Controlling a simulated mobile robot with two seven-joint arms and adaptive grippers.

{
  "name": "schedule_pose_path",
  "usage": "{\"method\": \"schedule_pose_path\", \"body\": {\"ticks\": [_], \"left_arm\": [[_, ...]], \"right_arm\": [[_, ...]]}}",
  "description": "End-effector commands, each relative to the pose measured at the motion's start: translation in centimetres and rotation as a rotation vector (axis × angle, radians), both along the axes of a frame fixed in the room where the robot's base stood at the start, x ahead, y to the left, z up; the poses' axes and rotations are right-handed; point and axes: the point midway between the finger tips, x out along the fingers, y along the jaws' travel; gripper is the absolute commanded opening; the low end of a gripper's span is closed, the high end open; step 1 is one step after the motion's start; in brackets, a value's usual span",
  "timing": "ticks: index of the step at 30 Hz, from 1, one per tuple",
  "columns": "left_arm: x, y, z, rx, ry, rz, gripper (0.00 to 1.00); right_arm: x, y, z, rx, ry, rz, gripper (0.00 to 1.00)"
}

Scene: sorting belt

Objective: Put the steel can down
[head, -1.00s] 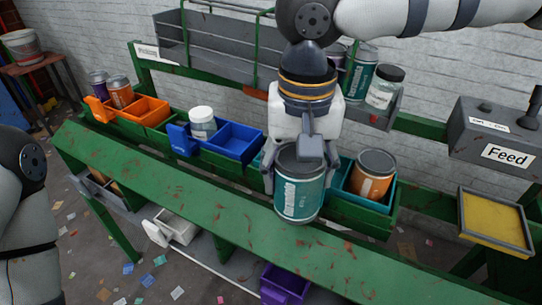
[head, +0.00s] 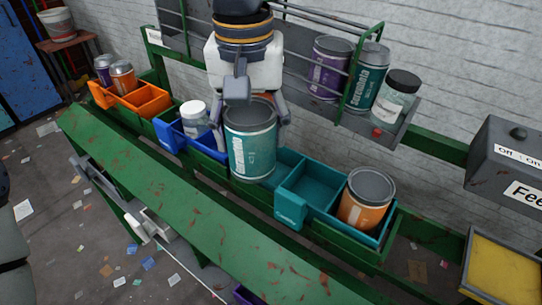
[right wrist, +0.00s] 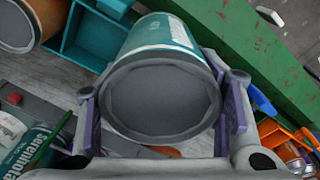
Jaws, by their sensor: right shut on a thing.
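The steel can (head: 250,145) has a teal label and a grey metal lid. My right gripper (head: 249,112) is shut around it, one finger on each side, and holds it upright. In the head view the can covers the right end of the blue bin (head: 170,138) and part of the left end of the teal bin (head: 291,216). I cannot tell whether its base touches anything. In the right wrist view the can's lid (right wrist: 160,98) sits between the pads. My left gripper is out of view.
An orange-labelled can (head: 366,200) stands in the teal bin; its front-left compartment is empty. A white-lidded jar (head: 194,120) stands in the blue bin. An orange bin (head: 145,101) is farther left. A back rack holds a purple can (head: 328,70), another teal can (head: 366,78) and a jar (head: 395,97).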

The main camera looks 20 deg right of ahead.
Motion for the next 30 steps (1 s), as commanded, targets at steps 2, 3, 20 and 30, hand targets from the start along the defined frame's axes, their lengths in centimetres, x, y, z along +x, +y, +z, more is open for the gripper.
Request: {"method": "schedule_pose_path", "body": {"ticks": [2,3,20,30], "left_arm": [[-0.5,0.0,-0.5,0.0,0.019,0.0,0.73],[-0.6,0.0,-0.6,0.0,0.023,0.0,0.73],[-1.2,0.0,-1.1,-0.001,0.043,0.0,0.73],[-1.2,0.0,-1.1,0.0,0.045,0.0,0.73]], "right_arm": [[2.0,-1.6,-1.6,0.0,0.009,-0.005,0.33],[2.7,-2.3,-2.4,0.0,0.011,-0.004,0.33],[6.0,-5.1,-10.4,-0.002,0.001,0.003,0.24],[5.9,-5.1,-10.9,-0.003,0.005,0.002,0.24]]}}
